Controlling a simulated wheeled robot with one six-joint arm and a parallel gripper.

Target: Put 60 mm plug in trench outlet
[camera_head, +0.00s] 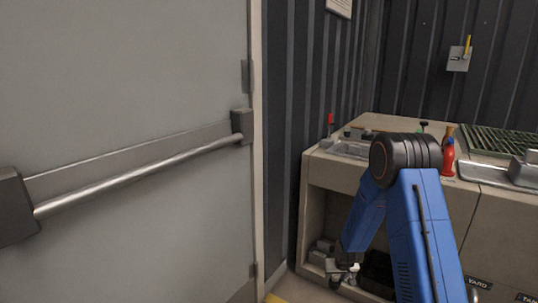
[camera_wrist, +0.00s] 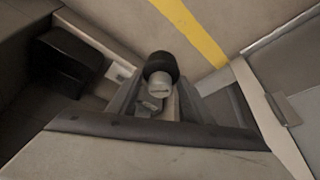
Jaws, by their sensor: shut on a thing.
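In the wrist view, a short black cylinder with a pale grey round end, which looks like the 60 mm plug (camera_wrist: 161,66), sits between my two dark fingers. My gripper (camera_wrist: 158,92) is shut on it. In the head view my gripper (camera_head: 342,272) is low, by the open recess under the bench, pointing down. I cannot pick out the trench outlet in either view.
A grey door (camera_head: 130,150) with a push bar fills the left. The bench (camera_head: 325,170) carries a metal basin, a red bottle (camera_head: 448,158) and a green grating (camera_head: 500,142). A black box (camera_wrist: 65,60) lies left in the wrist view. A yellow floor stripe (camera_wrist: 195,30) runs beyond the plug.

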